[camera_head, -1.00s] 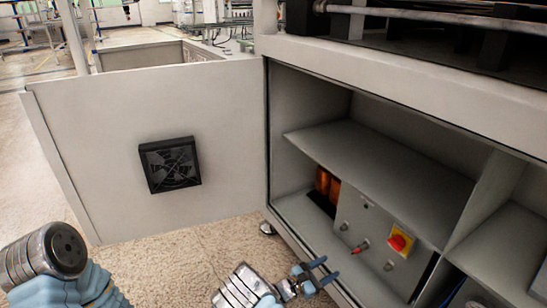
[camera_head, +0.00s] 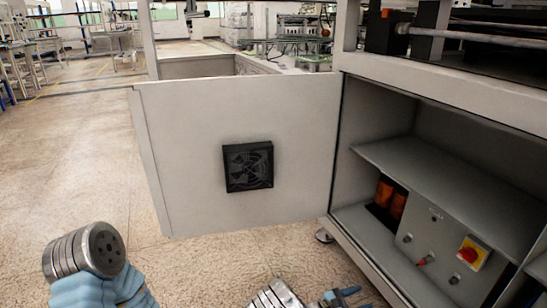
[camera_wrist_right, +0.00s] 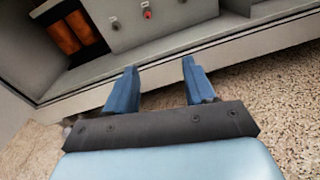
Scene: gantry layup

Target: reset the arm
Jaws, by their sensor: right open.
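My right gripper (camera_head: 340,297) is at the bottom edge of the head view, partly cut off, in front of the open cabinet. In the right wrist view its two blue fingers (camera_wrist_right: 156,75) are spread apart with nothing between them. They point at the cabinet's lower front edge (camera_wrist_right: 150,68). My left arm (camera_head: 95,265) shows at the lower left of the head view with a round metal joint. The left gripper's fingers are not seen.
The grey cabinet (camera_head: 350,115) stands at the right, with a shelf, a red-and-yellow switch (camera_head: 473,253) and orange parts (camera_head: 391,198) inside. Its open door (camera_head: 190,160) with a black fan vent (camera_head: 248,166) spreads left. The floor (camera_head: 80,160) at left is clear.

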